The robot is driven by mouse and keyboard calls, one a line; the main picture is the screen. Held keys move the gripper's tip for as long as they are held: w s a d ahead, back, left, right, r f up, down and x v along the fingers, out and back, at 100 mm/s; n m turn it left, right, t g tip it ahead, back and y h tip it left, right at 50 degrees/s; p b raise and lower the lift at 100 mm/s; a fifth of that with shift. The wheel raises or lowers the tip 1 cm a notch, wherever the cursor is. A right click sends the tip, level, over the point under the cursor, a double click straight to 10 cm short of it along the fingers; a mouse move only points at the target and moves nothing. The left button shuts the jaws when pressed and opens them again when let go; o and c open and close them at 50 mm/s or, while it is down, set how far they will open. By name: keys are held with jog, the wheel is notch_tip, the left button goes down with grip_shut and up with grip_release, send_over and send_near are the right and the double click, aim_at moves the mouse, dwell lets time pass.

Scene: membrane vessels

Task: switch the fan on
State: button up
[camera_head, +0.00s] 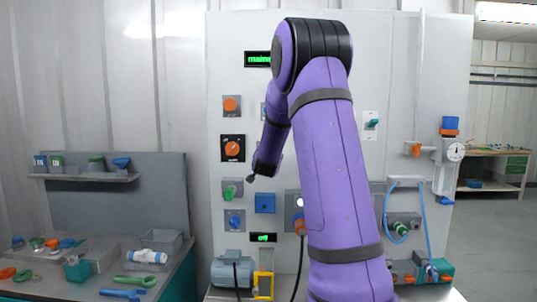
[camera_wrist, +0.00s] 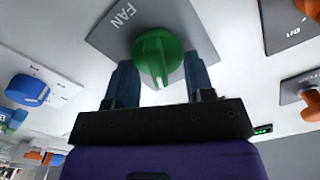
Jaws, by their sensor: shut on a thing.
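In the wrist view the green fan knob (camera_wrist: 154,48) sits on a grey plate (camera_wrist: 112,30) lettered FAN. My gripper (camera_wrist: 158,66) has its two blue fingers on either side of the knob and is shut on it. The knob's raised ridge runs roughly up and down in that view.
A small display (camera_head: 263,238) reads off. A side bench with loose parts stands left.

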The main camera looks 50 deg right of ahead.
jog(key=shift+m, duration=0.3)
dwell(0.4)
jog(key=o, duration=0.9)
jog(key=shift+s, duration=0.1)
jog(key=v, duration=1)
jog(key=shift+s+a, duration=0.25)
